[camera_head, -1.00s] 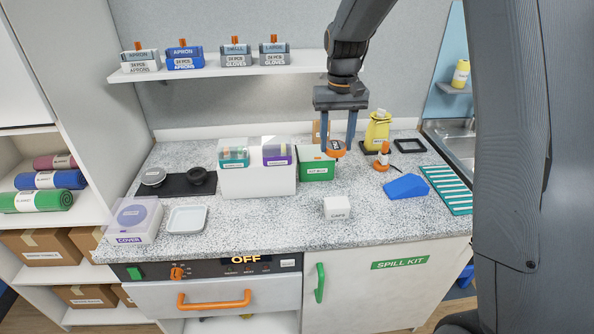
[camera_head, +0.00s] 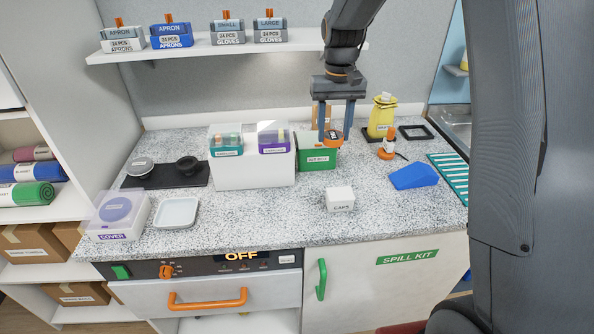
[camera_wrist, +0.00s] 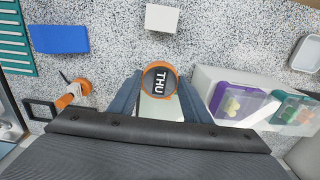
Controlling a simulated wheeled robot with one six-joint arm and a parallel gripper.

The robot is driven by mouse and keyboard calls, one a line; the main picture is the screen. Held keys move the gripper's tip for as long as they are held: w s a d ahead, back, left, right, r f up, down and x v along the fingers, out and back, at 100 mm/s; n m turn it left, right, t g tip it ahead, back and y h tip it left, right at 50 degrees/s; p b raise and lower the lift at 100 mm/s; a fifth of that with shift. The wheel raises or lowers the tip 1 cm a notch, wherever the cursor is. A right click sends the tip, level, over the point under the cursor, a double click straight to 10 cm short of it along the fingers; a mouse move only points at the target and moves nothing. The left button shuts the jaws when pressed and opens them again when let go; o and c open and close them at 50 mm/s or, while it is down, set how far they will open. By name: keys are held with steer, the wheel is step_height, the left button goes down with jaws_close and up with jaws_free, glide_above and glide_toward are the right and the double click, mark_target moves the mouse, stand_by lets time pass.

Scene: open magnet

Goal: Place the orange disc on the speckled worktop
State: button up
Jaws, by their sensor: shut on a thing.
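The orange disc (camera_wrist: 160,81) shows in the wrist view with a dark face lettered "THU". My gripper (camera_head: 335,139) is shut on it, one blue-grey finger on each side. In the head view the orange disc (camera_head: 333,137) hangs between the fingertips, in front of the green kit box. The speckled worktop (camera_head: 265,215) is white and grey and lies below. In the wrist view the bare worktop (camera_wrist: 120,45) shows beyond the disc. The gap between disc and worktop is hard to judge.
A green kit box (camera_head: 318,158) and a white bin block (camera_head: 253,177) stand near my gripper. A white caps box (camera_head: 340,199), blue wedge (camera_head: 413,177), orange-topped bottle (camera_head: 388,146) and white tray (camera_head: 177,213) stand around. The worktop's front middle is clear.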

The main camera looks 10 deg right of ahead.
steer(key=f, duration=0.5)
steer(key=w+f, duration=0.1)
steer(key=f, duration=0.4)
steer(key=f+b, duration=0.1)
steer(key=f, duration=0.4)
steer(key=shift+w, duration=0.2)
steer(key=shift+f, duration=0.15)
steer(key=o, duration=1.2)
